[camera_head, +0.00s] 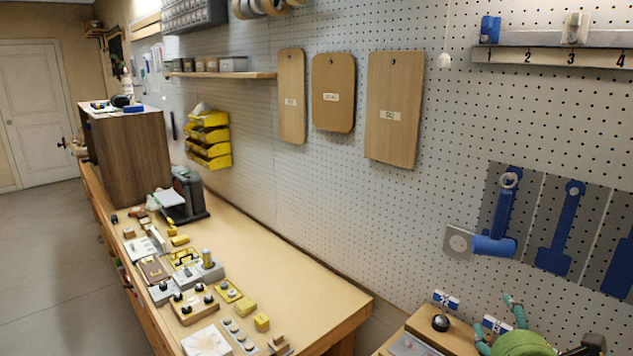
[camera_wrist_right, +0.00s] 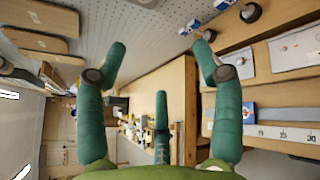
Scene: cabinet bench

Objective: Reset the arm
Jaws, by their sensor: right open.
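My right gripper (camera_head: 497,320) is at the bottom right of the head view, low over the near bench by the pegboard. It is green with teal fingers. In the right wrist view, the right gripper (camera_wrist_right: 160,74) has its fingers spread wide with nothing between them. Its arm is mostly out of the head view. My left gripper and arm are not in view.
A bench (camera_head: 290,270) with several small fixtures runs along the pegboard (camera_head: 330,220). A nearer wooden worktop (camera_head: 455,338) lies beneath my right gripper. A blue mallet (camera_head: 497,243) hangs on the pegboard above it. The floor (camera_head: 60,270) at left is clear.

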